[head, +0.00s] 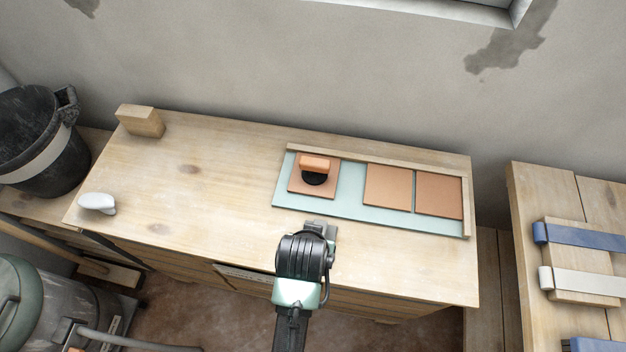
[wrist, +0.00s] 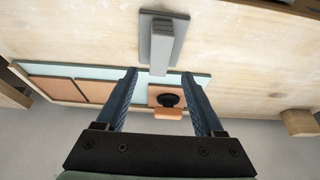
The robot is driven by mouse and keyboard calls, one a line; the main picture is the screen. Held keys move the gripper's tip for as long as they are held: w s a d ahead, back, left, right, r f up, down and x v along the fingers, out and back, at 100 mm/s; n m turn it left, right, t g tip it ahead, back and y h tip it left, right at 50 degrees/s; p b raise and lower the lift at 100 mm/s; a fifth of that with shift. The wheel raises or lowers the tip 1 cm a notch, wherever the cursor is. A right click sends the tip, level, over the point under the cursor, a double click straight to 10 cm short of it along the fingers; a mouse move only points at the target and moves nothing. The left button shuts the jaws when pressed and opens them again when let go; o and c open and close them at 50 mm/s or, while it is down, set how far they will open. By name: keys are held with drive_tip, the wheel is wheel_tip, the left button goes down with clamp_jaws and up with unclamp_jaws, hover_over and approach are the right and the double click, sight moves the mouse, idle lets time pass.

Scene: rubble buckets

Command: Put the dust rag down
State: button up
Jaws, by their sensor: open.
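A small white, rounded lump (head: 97,203), perhaps the dust rag, lies at the left front of the wooden workbench (head: 190,190). It is apart from my gripper, and its material is too small to tell. My gripper (wrist: 160,74) has its two blue fingers spread, with nothing held between them. In the wrist view a grey tool with a flat plate (wrist: 151,22) and an upright grey handle lies on the bench just beyond the fingertips. In the head view this grey tool (head: 331,236) is partly hidden behind my arm, which also hides my fingers.
A pale green board (head: 350,205) with wooden edge strips holds orange tiles (head: 388,187); one carries a black and orange holder (head: 315,165). A wooden block (head: 141,121) stands at the back left. A black bucket (head: 38,140) stands left. The bench's left middle is clear.

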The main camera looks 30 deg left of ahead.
drive_tip(key=shift+v, duration=1.45)
drive_tip(key=w+r+m+t+y, duration=0.1)
drive_tip(key=w+r+t, duration=0.3)
drive_tip(key=w+r, duration=0.45)
drive_tip(key=w+r+t, duration=0.3)
drive_tip(key=w+r, duration=0.2)
drive_tip(key=r, duration=0.6)
drive_tip(key=w+d+r+t, duration=0.2)
drive_tip(key=r+t, duration=0.1)
drive_tip(key=r, duration=0.5)
drive_tip(key=w+d+r+t, duration=0.2)
drive_tip(key=r, duration=0.7)
drive_tip(key=s+d+r+t, duration=0.2)
drive_tip(key=s+r+t, duration=0.1)
drive_tip(key=r, duration=0.7)
drive_tip(key=s+d+r+m+t+h, duration=0.1)
drive_tip(key=s+d+r+t, duration=0.2)
drive_tip(key=r, duration=0.7)
drive_tip(key=s+d+r+m+t+h, duration=0.1)
drive_tip(key=s+r+t, duration=0.4)
drive_tip(key=r, duration=0.5)
drive_tip(key=shift+s+d+r, duration=0.2)
drive_tip(key=shift+s+d, duration=0.45)
drive_tip(key=shift+s, duration=0.25)
